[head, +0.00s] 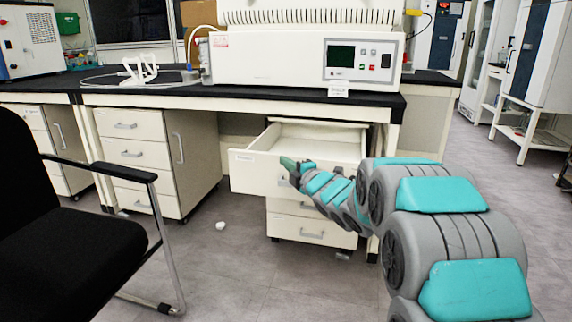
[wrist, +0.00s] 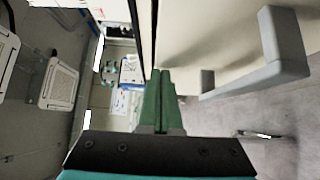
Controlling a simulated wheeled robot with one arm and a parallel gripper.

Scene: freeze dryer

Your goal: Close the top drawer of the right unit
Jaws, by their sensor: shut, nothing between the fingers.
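The top drawer (head: 258,170) of the right unit is pulled well out under the bench, and its empty inside shows. My gripper (head: 289,163) is at the outer side of the drawer front, near its upper edge and middle, where it hides part of the front and the handle. In the wrist view my gripper's green fingers (wrist: 160,88) are together with nothing between them. The pale drawer front (wrist: 215,35) and its grey handle (wrist: 285,55) lie to the right of the fingers there. I cannot tell whether the fingertips touch the front.
The lower drawers (head: 300,229) of the right unit look shut. A white instrument (head: 270,62) stands on the black bench top (head: 240,97) above. A left drawer unit (head: 145,155) and a black chair (head: 60,235) are at the left.

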